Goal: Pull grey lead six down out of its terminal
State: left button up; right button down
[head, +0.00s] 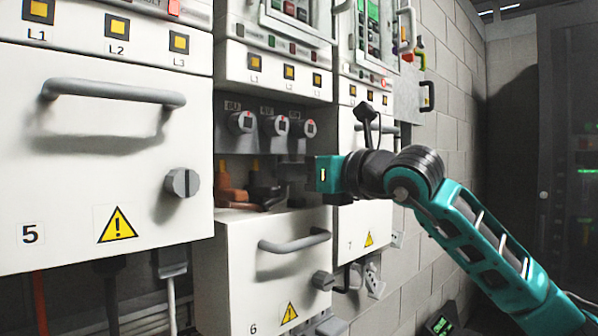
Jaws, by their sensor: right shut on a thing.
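Bay six has an open dark compartment above its lowered front panel (270,240), marked 6. Inside it a brown lead (232,193) and a black lead (264,186) show at the left. My right gripper (287,178) reaches in from the right, its fingers in the shadowed right part of the compartment. It is shut on grey lead six, which is mostly hidden by the fingers and shadow. Whether the lead's end is still in its terminal cannot be seen. My left gripper is not in view.
Three round knobs (275,125) sit just above the compartment. The panel's handle (295,241) juts out below my right gripper. Cabinet five (70,180) stands close at the left with a handle (115,92) and a knob (182,183). A block wall (455,120) is at the right.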

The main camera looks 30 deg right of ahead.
jog(key=shift+f+b, duration=0.8)
jog(key=shift+f, duration=0.05)
jog(key=shift+f+b, duration=0.35)
jog(key=shift+b, duration=0.1)
jog(key=shift+f, duration=0.1)
jog(key=c, duration=1)
grip_release()
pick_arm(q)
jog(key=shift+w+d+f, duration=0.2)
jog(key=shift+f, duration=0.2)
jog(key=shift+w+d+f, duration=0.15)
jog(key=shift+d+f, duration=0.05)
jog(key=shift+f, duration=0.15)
pick_arm(e)
jog(key=shift+o, duration=0.2)
